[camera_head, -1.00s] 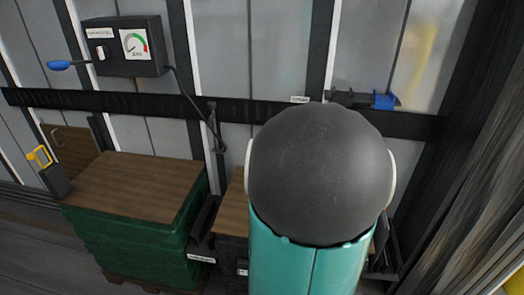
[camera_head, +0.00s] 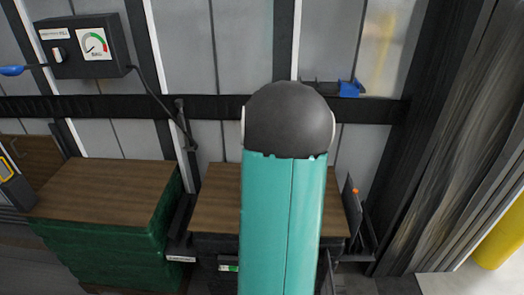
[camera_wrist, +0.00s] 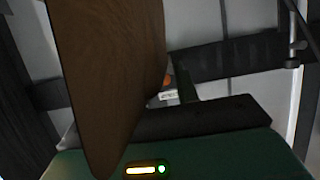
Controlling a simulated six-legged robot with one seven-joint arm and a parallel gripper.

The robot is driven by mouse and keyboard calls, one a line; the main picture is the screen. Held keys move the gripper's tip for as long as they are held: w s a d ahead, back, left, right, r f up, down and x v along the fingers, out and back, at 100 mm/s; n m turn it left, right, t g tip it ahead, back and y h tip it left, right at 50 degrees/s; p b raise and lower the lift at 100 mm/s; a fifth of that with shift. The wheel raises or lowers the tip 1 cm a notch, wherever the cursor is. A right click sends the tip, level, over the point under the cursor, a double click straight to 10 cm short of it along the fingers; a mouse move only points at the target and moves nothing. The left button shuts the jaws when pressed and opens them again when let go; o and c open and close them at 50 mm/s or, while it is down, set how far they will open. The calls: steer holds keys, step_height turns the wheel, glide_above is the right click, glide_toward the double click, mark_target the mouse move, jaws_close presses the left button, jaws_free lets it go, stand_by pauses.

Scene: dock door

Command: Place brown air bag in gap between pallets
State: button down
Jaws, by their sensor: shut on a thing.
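The brown air bag (camera_wrist: 110,70) fills much of the left of the wrist view as a broad, tilted brown sheet close to the camera. My gripper (camera_wrist: 165,122) is shut on it; the fingertips are hard to make out. In the head view my teal arm hides the gripper and most or all of the bag. The left pallet load (camera_head: 105,195) has a wooden top and green sides. The right pallet load (camera_head: 215,200) has a wooden top and dark sides, partly behind my arm. A narrow dark gap (camera_head: 182,222) lies between them.
A control box with a gauge (camera_head: 82,46) hangs on the wall at upper left. A black rail (camera_head: 110,106) crosses the wall, with a blue clamp (camera_head: 350,88) on it. An upright dark plate (camera_head: 349,207) stands right of the right load. A yellow post (camera_head: 500,240) is at far right.

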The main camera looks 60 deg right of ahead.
steer(key=shift+f, duration=0.1)
steer(key=c, duration=1.1)
jaws_free()
steer(key=shift+o, duration=0.2)
steer(key=shift+r, duration=0.2)
steer(key=v, duration=1.2)
steer(key=w+a+r+n+t+y, duration=0.1)
steer(key=w+a+r+n+y, duration=0.15)
steer(key=a, duration=0.65)
steer(key=w+a+r+n+t+y, duration=0.1)
steer(key=w+a+n+y, duration=0.2)
steer(key=a, duration=0.5)
steer(key=w+a+r+n+y, duration=0.25)
steer(key=w+a, duration=0.25)
steer(key=a, duration=0.4)
steer(key=s+a+n+y, duration=0.2)
steer(key=s+a+y, duration=0.1)
steer(key=a, duration=0.9)
steer(key=shift+s+a+r+n+g, duration=0.25)
steer(key=shift+s+r+g, duration=0.2)
steer(key=shift+s, duration=0.35)
steer(key=shift+o, duration=0.5)
steer(key=s+a+n+g+y, duration=0.1)
steer(key=s+a+n, duration=0.1)
steer(key=s+a, duration=0.3)
steer(key=shift+s+r+g, duration=0.3)
steer(key=shift+s+g, duration=0.05)
